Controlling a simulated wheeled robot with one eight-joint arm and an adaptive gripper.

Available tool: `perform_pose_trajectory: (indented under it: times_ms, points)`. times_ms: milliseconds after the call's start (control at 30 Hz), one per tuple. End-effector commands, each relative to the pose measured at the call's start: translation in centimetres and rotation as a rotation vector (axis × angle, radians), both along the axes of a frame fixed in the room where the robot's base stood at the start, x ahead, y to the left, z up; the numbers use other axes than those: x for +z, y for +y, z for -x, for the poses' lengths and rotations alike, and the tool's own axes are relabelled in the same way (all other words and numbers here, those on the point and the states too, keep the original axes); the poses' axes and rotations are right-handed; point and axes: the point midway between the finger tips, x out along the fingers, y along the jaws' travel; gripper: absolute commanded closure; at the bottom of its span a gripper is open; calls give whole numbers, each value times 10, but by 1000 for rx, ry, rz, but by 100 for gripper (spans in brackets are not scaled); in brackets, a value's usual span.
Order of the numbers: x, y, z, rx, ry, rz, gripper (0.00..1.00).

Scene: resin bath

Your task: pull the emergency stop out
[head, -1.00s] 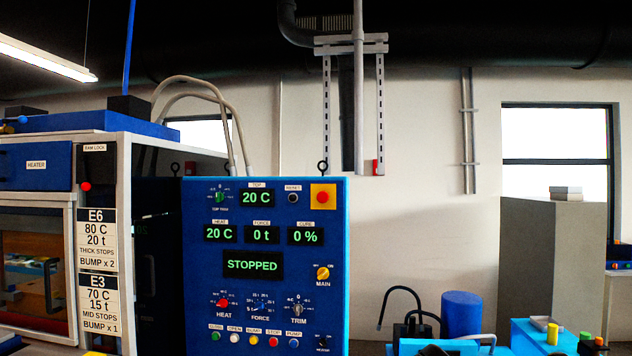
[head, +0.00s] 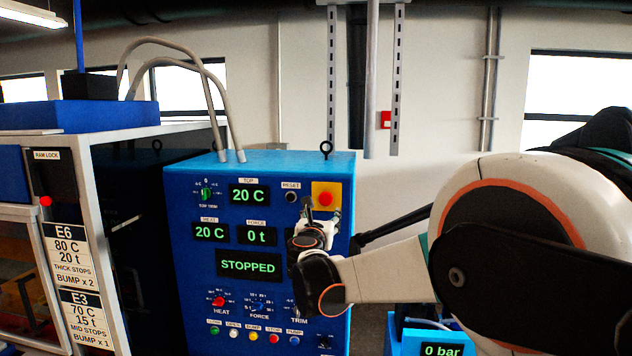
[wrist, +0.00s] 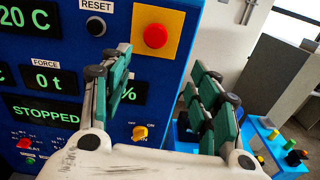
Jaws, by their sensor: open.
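The emergency stop is a red round button (head: 326,199) on a yellow square plate at the upper right of the blue control panel (head: 185,260). In the wrist view the red button (wrist: 155,36) shows in full, on its yellow plate at the top middle. My gripper (head: 322,214) is just below the button in the head view. In the wrist view my gripper (wrist: 168,72) is open, with green-padded fingers apart and nothing between them. The button lies beyond the fingertips, nearer the left finger. Whether the fingers touch the panel cannot be told.
The panel display (head: 248,264) reads STOPPED. The RESET button (head: 291,197) is left of the yellow plate. The yellow MAIN switch (wrist: 140,132) is below in the wrist view. A blue-topped bench (wrist: 285,160) with small coloured items stands at the right.

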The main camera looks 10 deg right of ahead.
Motion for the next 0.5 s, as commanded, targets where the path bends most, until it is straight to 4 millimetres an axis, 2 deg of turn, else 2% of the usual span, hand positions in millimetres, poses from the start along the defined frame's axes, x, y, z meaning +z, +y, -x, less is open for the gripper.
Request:
perform_pose_trajectory:
  times_ms: [100,267,500]
  points:
    - [6,5,-8,10,3,54,44]
    - [5,2,-20,10,3,62,44]
    - [5,-12,-61,9,3,59,44]
